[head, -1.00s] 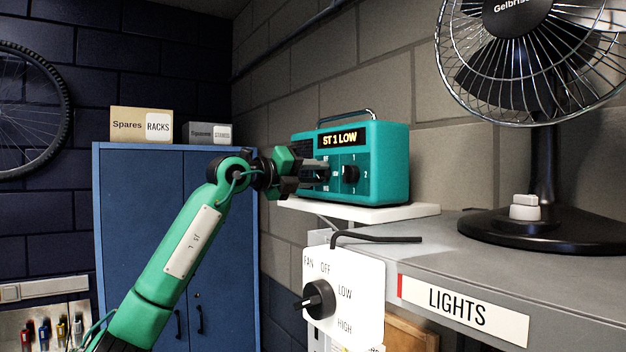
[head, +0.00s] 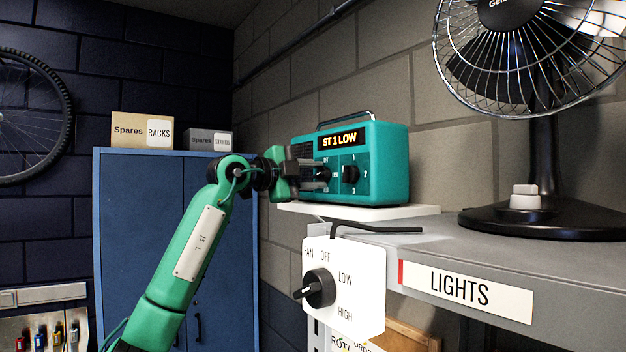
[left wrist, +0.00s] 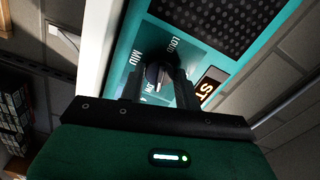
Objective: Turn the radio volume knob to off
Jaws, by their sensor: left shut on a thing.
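The teal radio (head: 385,160) stands on a white shelf, and its display (head: 339,140) reads "ST 1 LOW". Its volume knob (head: 324,174) is the left one of two, with "OFF" printed above it; the station knob (head: 350,173) is beside it. My left gripper (head: 318,175) reaches in from the left and is shut on the volume knob. In the left wrist view the dark knob (left wrist: 155,74) sits between the fingertips (left wrist: 158,82), with "LOUD", "MID" and a partly covered label around it. The fingers hide part of the dial. My right gripper is not in view.
The white shelf (head: 390,213) is just under the radio. A fan switch plate (head: 360,270) with a black knob hangs below. A fan (head: 540,190) stands on the grey bench to the right. A blue cabinet (head: 135,220) with boxes on top is behind my arm.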

